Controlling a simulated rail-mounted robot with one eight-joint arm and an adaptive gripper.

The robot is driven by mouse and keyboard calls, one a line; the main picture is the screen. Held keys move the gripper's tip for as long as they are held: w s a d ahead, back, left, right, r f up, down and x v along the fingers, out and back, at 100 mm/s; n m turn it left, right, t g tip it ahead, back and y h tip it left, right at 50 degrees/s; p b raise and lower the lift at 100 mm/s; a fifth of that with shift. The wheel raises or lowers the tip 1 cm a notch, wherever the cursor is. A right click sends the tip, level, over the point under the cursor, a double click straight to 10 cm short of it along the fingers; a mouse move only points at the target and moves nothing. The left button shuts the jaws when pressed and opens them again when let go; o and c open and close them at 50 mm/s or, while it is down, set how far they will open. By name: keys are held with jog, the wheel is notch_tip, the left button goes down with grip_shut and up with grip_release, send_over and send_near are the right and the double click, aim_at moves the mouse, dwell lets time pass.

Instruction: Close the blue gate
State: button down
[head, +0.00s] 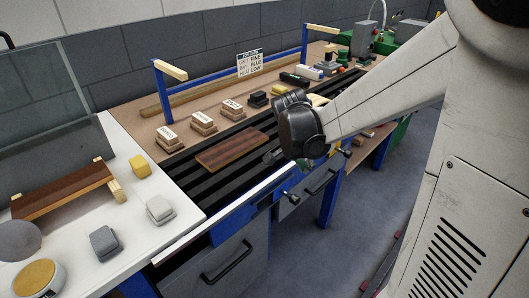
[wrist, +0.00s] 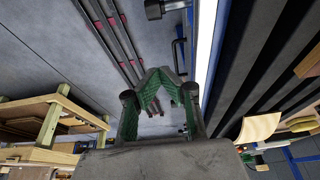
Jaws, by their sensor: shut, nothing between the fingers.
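A blue panel (head: 282,190) with a black knob (head: 293,198) is on the bench's front face, just below its white edge. It appears to be the blue gate, but how far it is open cannot be told. My gripper (head: 270,157) is above the front edge of the slatted bed, up and left of the knob, and apart from it. In the wrist view its green-padded fingers (wrist: 161,76) come together at the tips and hold nothing. A black knob (wrist: 154,9) shows at the top of that view; whether it is the same one is unclear.
A brown veneered board (head: 232,150) lies on the black slats left of my gripper. Drawer handles (head: 226,262) project below the bench. The grey floor (head: 305,255) in front is open.

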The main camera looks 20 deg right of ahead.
aim_at(289, 195)
jog(key=b+x, duration=0.2)
jog(key=x, duration=0.9)
jog(key=a, duration=0.1)
jog(key=s+a, duration=0.1)
jog(key=a, duration=0.1)
jog(key=shift+s+a, duration=0.15)
jog(key=shift+a, duration=0.2)
